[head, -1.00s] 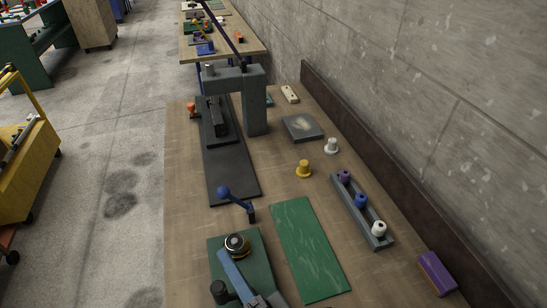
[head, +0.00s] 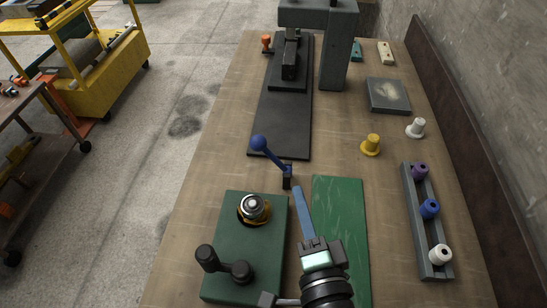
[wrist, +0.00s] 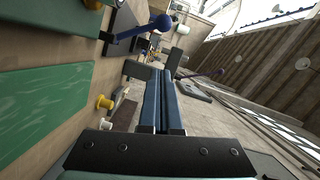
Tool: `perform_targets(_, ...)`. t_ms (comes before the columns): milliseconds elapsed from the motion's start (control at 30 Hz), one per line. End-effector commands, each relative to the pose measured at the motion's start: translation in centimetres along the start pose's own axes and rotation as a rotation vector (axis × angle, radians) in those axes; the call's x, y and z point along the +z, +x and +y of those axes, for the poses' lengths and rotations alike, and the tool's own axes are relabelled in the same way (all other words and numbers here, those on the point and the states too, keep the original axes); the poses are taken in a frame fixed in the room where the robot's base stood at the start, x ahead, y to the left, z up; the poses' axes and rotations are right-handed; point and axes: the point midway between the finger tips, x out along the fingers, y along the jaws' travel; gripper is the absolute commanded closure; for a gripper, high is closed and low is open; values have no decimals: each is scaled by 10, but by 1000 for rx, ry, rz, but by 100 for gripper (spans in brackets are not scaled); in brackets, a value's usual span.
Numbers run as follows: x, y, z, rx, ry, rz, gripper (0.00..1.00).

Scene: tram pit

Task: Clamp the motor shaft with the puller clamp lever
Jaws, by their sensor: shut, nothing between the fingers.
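A lever with a blue ball knob (head: 258,142) rises to the left from a small dark post (head: 287,177) at the near end of the black plate. In the wrist view its blue ball (wrist: 160,22) is at the top. A green block (head: 215,285) carries a round metal part with a shaft in a gold ring (head: 253,207), and a black-knobbed handle (head: 206,258). I cannot tell for certain which lever is the puller clamp. My gripper (head: 298,188) is shut and empty, its blue fingertips beside the dark post; contact is unclear. The fingers lie together in the wrist view (wrist: 160,75).
A flat green mat (head: 340,215) lies right of the block. A grey rack (head: 412,210) holds purple, blue and white spools. A yellow peg (head: 371,145) and white peg (head: 416,128) stand behind. A grey press frame (head: 335,65) stands over the black plate (head: 285,125). A wall borders the right.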

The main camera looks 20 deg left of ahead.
Motion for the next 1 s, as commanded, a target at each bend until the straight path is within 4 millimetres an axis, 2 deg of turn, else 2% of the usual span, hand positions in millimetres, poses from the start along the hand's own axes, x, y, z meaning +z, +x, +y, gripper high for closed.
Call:
perform_targets(67,1,14,-5,-4,1,-5,100)
perform_targets(433,1,92,-5,-3,0,-4,100)
perform_targets(533,15,102,-4,0,1,-6,100)
perform_targets(700,26,113,-3,-1,1,-4,100)
perform_targets(1000,29,116,-2,-1,0,-2,100)
